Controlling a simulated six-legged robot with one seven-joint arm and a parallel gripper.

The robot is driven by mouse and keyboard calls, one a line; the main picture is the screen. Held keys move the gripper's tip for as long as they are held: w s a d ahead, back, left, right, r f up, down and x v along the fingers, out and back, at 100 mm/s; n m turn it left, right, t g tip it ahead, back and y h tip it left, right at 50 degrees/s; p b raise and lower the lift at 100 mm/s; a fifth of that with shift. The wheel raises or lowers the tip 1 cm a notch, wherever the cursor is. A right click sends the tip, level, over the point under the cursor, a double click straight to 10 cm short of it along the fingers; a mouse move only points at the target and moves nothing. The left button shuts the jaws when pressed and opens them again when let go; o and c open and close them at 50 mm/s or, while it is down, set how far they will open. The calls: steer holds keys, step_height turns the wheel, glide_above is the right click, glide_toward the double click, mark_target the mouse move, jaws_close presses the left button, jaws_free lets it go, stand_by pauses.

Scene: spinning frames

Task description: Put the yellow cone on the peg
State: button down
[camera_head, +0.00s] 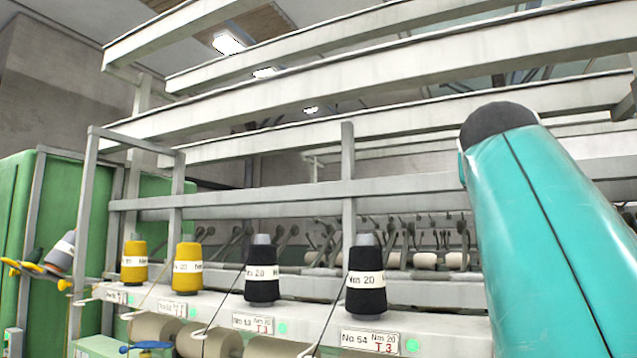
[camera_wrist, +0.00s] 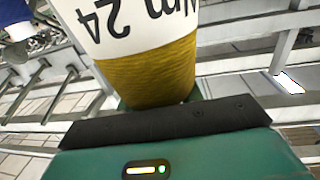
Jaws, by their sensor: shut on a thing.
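In the wrist view a yellow cone (camera_wrist: 150,72) with a white band reading "Nm 24" fills the upper middle. Its print is upside down in the picture. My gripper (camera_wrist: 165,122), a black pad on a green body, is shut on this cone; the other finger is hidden. In the head view two yellow cones (camera_head: 187,270) (camera_head: 135,262) stand upright on the rail (camera_head: 240,318). The held cone and my gripper do not show there. I cannot make out a bare peg on the rail.
Two black cones (camera_head: 262,272) (camera_head: 367,278) stand on the rail farther right. A grey cone (camera_head: 60,252) leans on a holder at far left beside a green cabinet (camera_head: 25,215). Long beams (camera_head: 350,75) run overhead. A blue-and-white object (camera_wrist: 15,15) shows in the wrist view.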

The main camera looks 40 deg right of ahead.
steer(key=shift+w+d, duration=0.1)
steer(key=shift+w, duration=0.1)
steer(key=shift+w+d, duration=0.1)
steer(key=shift+d, duration=0.4)
steer(key=shift+w+d, duration=0.35)
steer(key=shift+d, duration=0.05)
steer(key=shift+w+x, duration=0.35)
steer(key=shift+x, duration=3.95)
steer(key=shift+a+f, duration=0.1)
steer(key=shift+f, duration=4.8)
steer(key=c, duration=0.9)
jaws_free()
